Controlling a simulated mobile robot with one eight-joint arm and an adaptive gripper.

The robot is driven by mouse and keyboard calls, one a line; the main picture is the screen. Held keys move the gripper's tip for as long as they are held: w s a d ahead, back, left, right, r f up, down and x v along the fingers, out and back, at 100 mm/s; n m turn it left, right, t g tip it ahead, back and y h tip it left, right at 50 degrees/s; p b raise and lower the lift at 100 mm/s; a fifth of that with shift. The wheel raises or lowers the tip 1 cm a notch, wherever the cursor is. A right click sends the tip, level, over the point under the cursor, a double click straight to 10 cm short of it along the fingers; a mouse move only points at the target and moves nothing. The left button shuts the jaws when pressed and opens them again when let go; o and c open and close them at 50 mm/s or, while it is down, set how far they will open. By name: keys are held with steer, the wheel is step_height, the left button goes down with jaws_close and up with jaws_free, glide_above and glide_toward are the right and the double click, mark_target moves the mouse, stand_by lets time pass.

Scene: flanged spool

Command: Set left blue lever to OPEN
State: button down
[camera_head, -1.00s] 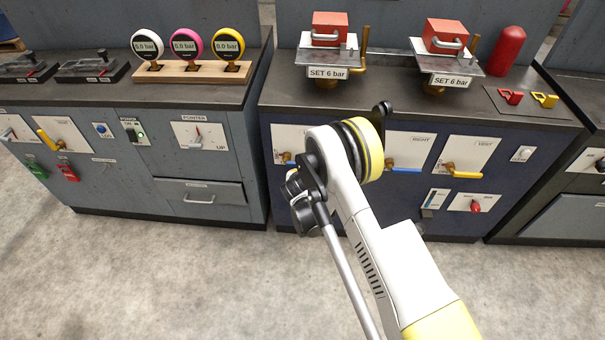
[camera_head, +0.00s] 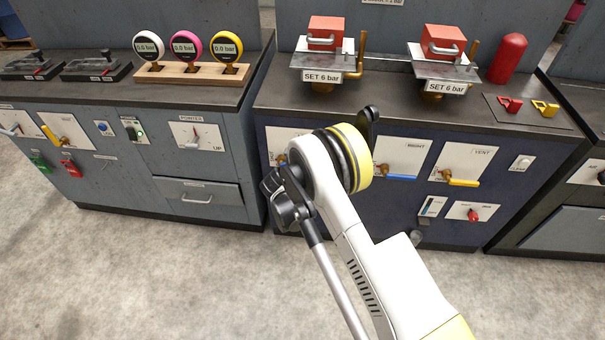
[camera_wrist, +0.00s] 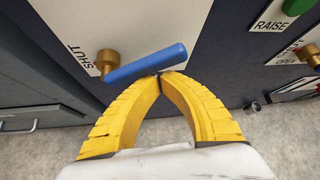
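In the wrist view, a blue lever (camera_wrist: 146,64) runs from a brass hub (camera_wrist: 106,61) at its left end, tilted slightly up to the right. A SHUT label lies left of the hub on a white plate (camera_wrist: 72,36). My gripper (camera_wrist: 160,74) has yellow fingers whose tips meet just below the lever's middle. The tips look very close to the lever; I cannot tell whether they touch it. In the head view my arm hides the left lever, and only part of its white plate (camera_head: 281,139) shows. My gripper is hidden there too.
The RIGHT plate's blue lever (camera_head: 402,178) and the VENT plate's yellow lever (camera_head: 463,183) lie to the right on the same cabinet. A red knob (camera_head: 473,214) is below. In the wrist view, a green button (camera_wrist: 296,6) sits by a RAISE label.

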steer(key=a+r+n+h, duration=0.1)
steer(key=a+r, duration=0.3)
steer(key=r, duration=0.1)
steer(key=shift+w+a+r, duration=0.15)
steer(key=shift+a+r, duration=0.15)
steer(key=shift+a, duration=0.05)
stand_by(0.5)
